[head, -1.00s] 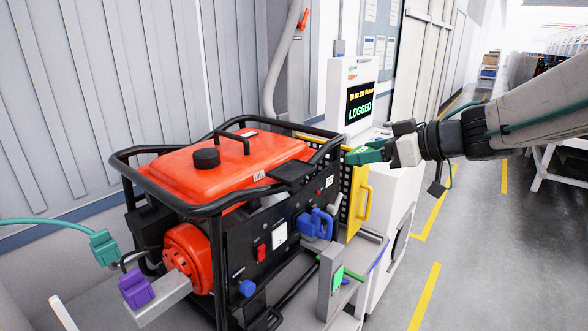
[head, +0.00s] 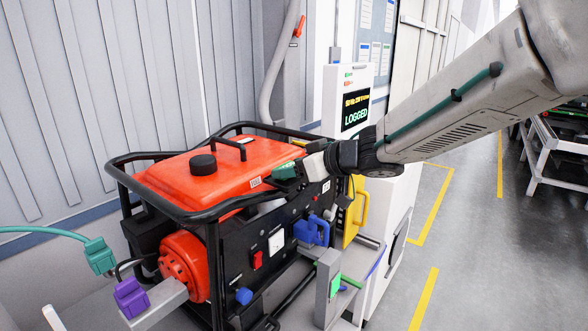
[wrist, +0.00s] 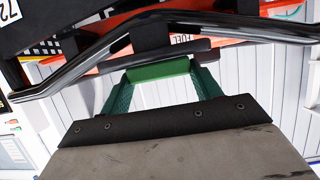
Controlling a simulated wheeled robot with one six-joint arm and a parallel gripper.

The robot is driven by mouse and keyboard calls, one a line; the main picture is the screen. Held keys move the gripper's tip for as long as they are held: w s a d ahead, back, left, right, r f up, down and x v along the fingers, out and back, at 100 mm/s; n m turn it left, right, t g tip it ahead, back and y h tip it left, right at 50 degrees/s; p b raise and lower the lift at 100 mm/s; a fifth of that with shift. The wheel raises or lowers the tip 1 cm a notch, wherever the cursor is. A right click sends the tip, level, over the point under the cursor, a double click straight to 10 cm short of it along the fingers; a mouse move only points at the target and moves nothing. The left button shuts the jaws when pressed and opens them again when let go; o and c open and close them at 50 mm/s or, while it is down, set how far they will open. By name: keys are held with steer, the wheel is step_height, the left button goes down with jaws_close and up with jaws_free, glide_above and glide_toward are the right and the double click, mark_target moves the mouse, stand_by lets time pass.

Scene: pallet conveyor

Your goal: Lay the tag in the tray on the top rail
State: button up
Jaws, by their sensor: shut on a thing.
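My gripper (head: 282,171) is over the near right top corner of the red generator (head: 222,178), beside the black top rail (head: 128,174). In the wrist view the two dark green fingers (wrist: 160,85) are shut on a brighter green bar, the tag (wrist: 158,70). It spans both fingertips. The small black tray (head: 291,187) on the rail is mostly hidden by my gripper in the head view. In the wrist view a dark flat edge lies just beyond the tag, perhaps the tray. I cannot tell whether the tag touches it.
The curved rail (wrist: 90,62) crosses the wrist view close beyond the tag. A white cabinet with a LOGGED screen (head: 355,108) stands behind. A yellow handle (head: 357,208) and a blue plug (head: 312,230) are below my arm.

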steer(key=shift+f, duration=0.2)
steer(key=shift+f, duration=0.2)
steer(key=o, duration=0.8)
steer(key=shift+c, duration=0.2)
steer(key=shift+r, duration=0.15)
steer(key=shift+s+d+r, duration=0.1)
steer(key=shift+d+r, duration=0.1)
steer(key=v, duration=1.1)
steer(key=shift+s+d, duration=0.15)
steer(key=shift+r, duration=0.2)
